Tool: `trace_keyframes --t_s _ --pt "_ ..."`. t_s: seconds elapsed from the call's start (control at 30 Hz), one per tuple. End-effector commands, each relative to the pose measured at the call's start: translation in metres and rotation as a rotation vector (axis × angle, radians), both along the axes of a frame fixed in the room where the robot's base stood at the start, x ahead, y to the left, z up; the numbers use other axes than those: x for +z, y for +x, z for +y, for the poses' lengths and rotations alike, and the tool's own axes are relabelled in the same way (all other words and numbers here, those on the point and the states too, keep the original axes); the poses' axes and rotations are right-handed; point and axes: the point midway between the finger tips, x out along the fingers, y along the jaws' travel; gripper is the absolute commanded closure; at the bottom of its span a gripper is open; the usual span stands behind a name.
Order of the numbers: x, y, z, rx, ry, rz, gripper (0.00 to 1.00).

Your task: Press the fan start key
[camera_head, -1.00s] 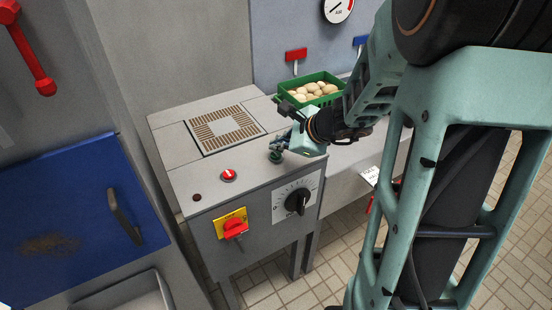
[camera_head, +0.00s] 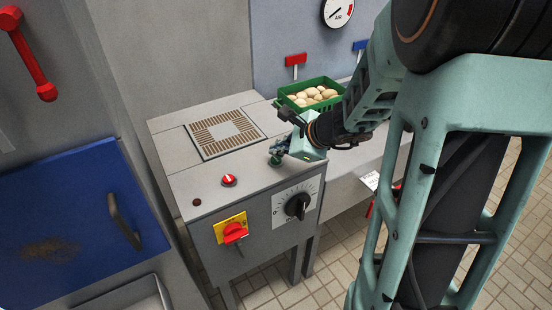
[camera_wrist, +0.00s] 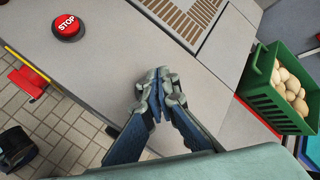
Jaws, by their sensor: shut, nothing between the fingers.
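My gripper (camera_head: 276,158) is shut and empty, its fingertips together low over the right part of the grey machine top (camera_head: 240,170). In the wrist view the closed blue-grey fingers (camera_wrist: 160,86) point at the bare metal top. A dark green bit shows at the fingertips in the head view; I cannot tell whether it is a key or part of the fingers. No start key shows clearly, and the fingers may hide it. A red STOP button (camera_head: 228,180) sits left of the gripper, and also shows in the wrist view (camera_wrist: 67,26).
A slotted grate (camera_head: 205,140) lies behind the button. A green crate (camera_head: 335,87) of potatoes stands behind my gripper. The machine front has a red switch (camera_head: 234,232) on a yellow plate and a black dial (camera_head: 297,206). A blue door (camera_head: 70,220) is at left.

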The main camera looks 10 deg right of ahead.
Motion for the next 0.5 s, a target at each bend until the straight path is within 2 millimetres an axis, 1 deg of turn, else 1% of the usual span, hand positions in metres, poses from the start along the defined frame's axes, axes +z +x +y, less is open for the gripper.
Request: trace_keyframes --t_s 0.27,0.5 --pt "-0.0003 0.0 0.0001 0.0 0.0 0.0 1.0" --pt "-0.0073 0.0002 0.0 -0.001 0.0 -0.001 1.0"
